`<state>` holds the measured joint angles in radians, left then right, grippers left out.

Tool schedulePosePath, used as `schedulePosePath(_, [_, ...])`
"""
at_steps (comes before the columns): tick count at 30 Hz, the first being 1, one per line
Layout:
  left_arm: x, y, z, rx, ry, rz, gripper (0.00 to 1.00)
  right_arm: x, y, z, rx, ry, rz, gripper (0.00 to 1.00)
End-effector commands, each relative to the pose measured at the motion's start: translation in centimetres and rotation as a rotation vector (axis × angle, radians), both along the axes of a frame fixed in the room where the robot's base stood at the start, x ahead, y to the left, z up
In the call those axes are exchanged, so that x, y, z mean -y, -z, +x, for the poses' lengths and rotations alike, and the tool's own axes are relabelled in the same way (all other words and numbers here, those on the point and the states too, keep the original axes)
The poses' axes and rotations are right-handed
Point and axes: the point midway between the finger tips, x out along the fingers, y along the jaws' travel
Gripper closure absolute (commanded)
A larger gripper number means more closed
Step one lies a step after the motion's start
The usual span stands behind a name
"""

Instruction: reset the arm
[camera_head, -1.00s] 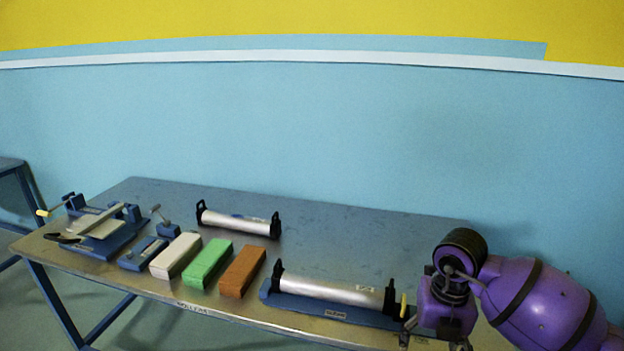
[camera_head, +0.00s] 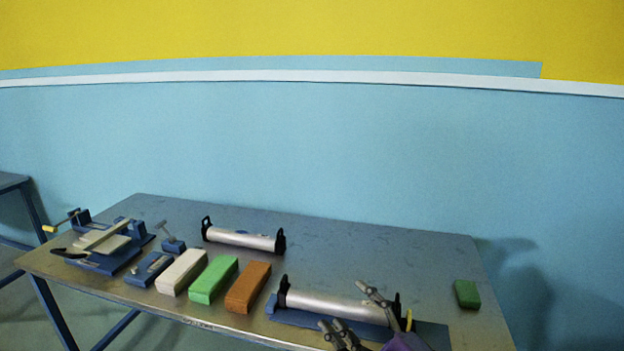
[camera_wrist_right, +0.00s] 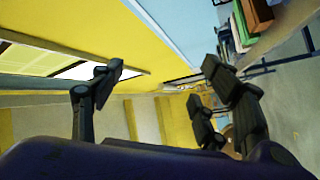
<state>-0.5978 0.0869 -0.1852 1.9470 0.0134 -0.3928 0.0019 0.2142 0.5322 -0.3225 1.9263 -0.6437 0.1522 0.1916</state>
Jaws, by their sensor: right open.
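My right gripper (camera_head: 350,308) is at the bottom right of the head view, in front of the front silver roller (camera_head: 325,305). Its grey fingers are spread apart with nothing between them, and a bit of my purple arm shows below. My left gripper is not in view.
The metal table (camera_head: 370,255) carries a blue crank device (camera_head: 105,262), white (camera_head: 181,272), green (camera_head: 213,279) and brown (camera_head: 248,287) blocks, and a back roller (camera_head: 240,239). A small green block (camera_head: 467,294) lies at right. The table's back right is clear.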

Motion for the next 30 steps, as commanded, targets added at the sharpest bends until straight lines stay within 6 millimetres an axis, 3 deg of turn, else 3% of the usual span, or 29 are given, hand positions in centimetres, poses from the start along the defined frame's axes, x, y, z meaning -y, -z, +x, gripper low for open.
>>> schedulePosePath(1, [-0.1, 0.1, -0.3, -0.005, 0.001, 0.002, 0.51, 2.3, 3.5, -0.4, -0.127, 0.106, 0.079, 0.31])
schedulePosePath(3, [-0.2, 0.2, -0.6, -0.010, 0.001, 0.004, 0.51, 4.9, 8.0, -1.4, -0.282, 0.227, 0.157, 0.31])
schedulePosePath(8, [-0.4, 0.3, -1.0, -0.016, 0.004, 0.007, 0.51, 9.0, 18.4, -6.7, -0.622, 0.437, 0.300, 0.31])
schedulePosePath(12, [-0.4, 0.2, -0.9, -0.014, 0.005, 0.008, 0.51, 10.6, 26.2, -14.0, -0.896, 0.579, 0.420, 0.31])
schedulePosePath(15, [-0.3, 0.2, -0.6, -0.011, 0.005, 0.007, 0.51, 11.1, 30.4, -19.9, -1.058, 0.664, 0.514, 0.31])
schedulePosePath(18, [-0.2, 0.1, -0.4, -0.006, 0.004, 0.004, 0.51, 11.4, 33.1, -25.4, -1.155, 0.739, 0.589, 0.31])
schedulePosePath(22, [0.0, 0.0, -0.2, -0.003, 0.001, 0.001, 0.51, 11.8, 34.9, -30.2, -1.220, 0.806, 0.613, 0.31])
schedulePosePath(24, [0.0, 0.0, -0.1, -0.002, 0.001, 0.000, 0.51, 11.8, 35.2, -31.1, -1.232, 0.817, 0.614, 0.31])
schedulePosePath(30, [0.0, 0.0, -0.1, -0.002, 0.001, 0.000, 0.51, 11.8, 35.2, -31.1, -1.232, 0.817, 0.614, 0.31])
